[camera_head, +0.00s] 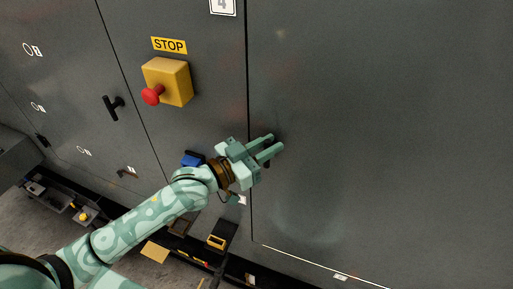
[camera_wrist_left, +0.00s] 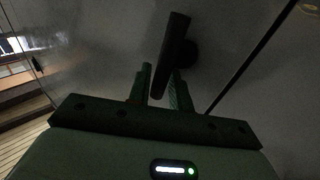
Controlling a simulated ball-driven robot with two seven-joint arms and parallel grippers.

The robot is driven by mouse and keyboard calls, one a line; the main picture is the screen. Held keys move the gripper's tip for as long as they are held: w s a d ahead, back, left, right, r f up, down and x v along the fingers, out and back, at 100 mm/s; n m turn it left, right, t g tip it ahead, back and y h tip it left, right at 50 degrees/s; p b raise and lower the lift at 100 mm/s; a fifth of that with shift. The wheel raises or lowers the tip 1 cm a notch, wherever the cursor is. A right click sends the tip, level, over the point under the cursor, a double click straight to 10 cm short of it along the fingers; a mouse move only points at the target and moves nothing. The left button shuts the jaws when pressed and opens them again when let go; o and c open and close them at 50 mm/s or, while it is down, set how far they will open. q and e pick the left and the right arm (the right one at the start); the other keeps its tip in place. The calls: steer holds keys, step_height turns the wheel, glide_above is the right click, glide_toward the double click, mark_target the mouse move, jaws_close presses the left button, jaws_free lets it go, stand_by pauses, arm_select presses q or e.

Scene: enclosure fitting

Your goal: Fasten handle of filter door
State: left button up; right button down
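The handle of the filter door is a black bar on a round base, clear in the left wrist view (camera_wrist_left: 176,45). There the bar stands tilted, and its lower end lies between the two fingers of my left gripper (camera_wrist_left: 161,88). In the head view my left gripper (camera_head: 276,142) is at the large grey door (camera_head: 390,120), just right of the vertical seam. A gap shows between its fingers, and the gripper covers most of the handle. I cannot tell whether the fingers press on the bar. My right gripper is in neither view.
A yellow box (camera_head: 172,81) with a red STOP button sits left of the seam. Another black handle (camera_head: 113,107) is on a door farther left. A blue box (camera_head: 193,159) is behind my left wrist. Small items lie along the dark ledge below. The right door surface is clear.

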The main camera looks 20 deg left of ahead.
arm_select(q)
steer(key=b+v, duration=0.3)
steer(key=v, duration=1.3)
steer(key=shift+s, duration=0.2)
steer(key=shift+f, duration=0.15)
